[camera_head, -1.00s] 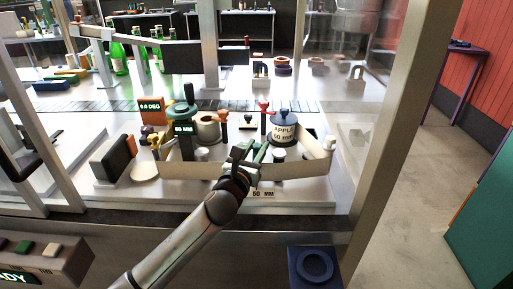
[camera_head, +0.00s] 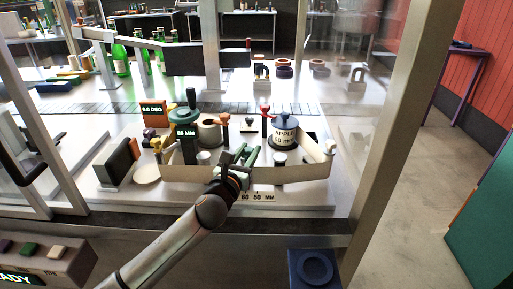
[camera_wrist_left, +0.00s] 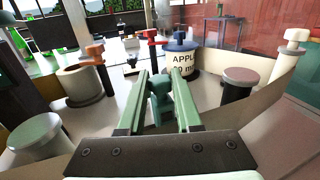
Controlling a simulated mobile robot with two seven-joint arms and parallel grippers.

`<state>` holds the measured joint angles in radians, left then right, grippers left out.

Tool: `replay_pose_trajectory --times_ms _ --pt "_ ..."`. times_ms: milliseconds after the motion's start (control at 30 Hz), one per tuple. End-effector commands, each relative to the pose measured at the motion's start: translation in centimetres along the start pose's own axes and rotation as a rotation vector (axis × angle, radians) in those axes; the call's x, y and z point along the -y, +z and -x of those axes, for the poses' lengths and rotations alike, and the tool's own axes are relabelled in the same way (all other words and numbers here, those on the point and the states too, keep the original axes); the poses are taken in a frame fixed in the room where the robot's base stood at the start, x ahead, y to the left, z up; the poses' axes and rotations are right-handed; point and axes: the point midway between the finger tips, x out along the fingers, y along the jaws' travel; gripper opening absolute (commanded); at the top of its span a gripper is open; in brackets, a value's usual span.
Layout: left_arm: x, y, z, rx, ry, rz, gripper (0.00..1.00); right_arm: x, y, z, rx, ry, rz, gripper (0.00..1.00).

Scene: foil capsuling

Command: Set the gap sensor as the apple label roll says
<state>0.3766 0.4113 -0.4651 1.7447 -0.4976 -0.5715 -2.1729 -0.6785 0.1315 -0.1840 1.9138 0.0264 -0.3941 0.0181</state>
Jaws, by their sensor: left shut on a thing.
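The apple label roll (camera_head: 284,138) stands at the right of the machine bed, with a blue knob on top and print reading APPLE and 50 mm. It also shows in the left wrist view (camera_wrist_left: 185,60). My left gripper (camera_head: 247,157) is in front of it and to its left, over the front web strip. In the left wrist view its fingers (camera_wrist_left: 160,88) are shut on a dark green upright piece (camera_wrist_left: 161,104), apparently the gap sensor. A scale (camera_head: 257,197) on the front edge shows 60 and 50 MM; my wrist hides its left part. My right gripper is out of view.
A cream web strip (camera_head: 290,173) runs around the front. Another display (camera_head: 153,107) reads about 0.0 DEG. Frame posts flank the opening.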

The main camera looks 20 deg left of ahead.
Motion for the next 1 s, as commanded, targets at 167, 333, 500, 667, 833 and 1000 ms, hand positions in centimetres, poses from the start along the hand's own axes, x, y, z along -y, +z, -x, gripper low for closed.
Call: replay_pose_trajectory --times_ms 167,333,500,667,833,1000 --pt "-0.62 -0.09 0.25 -0.003 0.0 -0.001 0.0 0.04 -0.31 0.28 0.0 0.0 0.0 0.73" --pt "-0.58 -0.11 0.23 -0.003 0.0 0.0 0.0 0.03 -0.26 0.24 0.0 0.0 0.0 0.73" --pt "-0.56 -0.08 0.22 -0.002 -0.001 0.0 0.5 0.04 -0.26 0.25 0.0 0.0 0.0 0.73" --pt "-0.56 -0.05 0.21 -0.002 -0.001 0.0 0.64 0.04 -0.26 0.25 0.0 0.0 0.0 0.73" --pt "-0.56 -0.02 0.21 -0.001 0.0 0.0 0.64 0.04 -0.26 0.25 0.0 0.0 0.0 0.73" --pt "-0.61 -0.06 0.83 -0.001 0.0 -0.001 0.64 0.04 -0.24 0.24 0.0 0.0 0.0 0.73"
